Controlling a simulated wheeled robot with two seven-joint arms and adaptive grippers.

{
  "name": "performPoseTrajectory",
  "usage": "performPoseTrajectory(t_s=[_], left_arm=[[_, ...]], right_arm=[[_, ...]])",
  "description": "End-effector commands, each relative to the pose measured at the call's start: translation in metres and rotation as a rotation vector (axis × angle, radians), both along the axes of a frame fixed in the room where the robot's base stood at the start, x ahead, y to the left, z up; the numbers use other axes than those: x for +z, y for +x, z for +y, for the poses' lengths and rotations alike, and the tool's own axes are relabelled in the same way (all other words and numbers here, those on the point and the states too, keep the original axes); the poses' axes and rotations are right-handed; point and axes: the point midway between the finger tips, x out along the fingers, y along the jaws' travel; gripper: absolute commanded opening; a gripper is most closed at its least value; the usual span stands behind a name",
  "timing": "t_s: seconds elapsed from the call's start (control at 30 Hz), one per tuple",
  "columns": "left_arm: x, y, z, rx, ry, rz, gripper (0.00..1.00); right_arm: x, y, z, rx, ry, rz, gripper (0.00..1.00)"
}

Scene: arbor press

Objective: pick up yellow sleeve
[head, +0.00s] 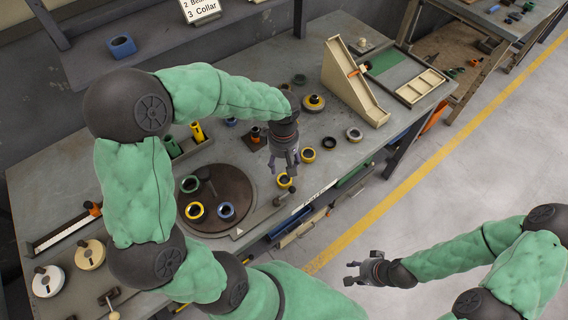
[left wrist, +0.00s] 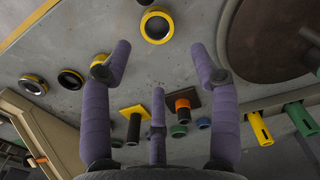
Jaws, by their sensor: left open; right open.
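A slim yellow cylinder (head: 197,132) stands in a rack; I cannot tell which is the sleeve. My left gripper is open and empty over the bench. In the left wrist view a yellow ring (left wrist: 156,26) lies beyond the open fingers (left wrist: 160,62), and a yellow cylinder (left wrist: 258,128) is at lower right. My right gripper (head: 352,272) is open, off the bench.
The round brown plate (head: 236,186) also holds a blue and a green ring. A tan sloped stand (head: 345,90) rises at the right beside a partitioned tray (head: 419,88). A caliper-like tool (head: 62,233) lies at left. The floor around my right gripper is clear.

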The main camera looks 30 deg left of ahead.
Motion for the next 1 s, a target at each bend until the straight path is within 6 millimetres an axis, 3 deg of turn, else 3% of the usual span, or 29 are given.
performPoseTrajectory(t_s=[0.33,0.67,1.0], left_arm=[[-0.044,-0.001,0.0,0.001,0.001,0.004,0.61],[-0.063,0.0,0.0,0.0,0.001,0.002,0.61],[-0.107,0.001,-0.001,0.0,0.0,0.002,0.61]], right_arm=[[-0.01,-0.001,0.0,0.0,0.0,0.002,0.43],[-0.014,-0.001,0.0,-0.001,0.0,0.001,0.43],[-0.025,-0.001,0.0,-0.001,0.0,0.001,0.43]])
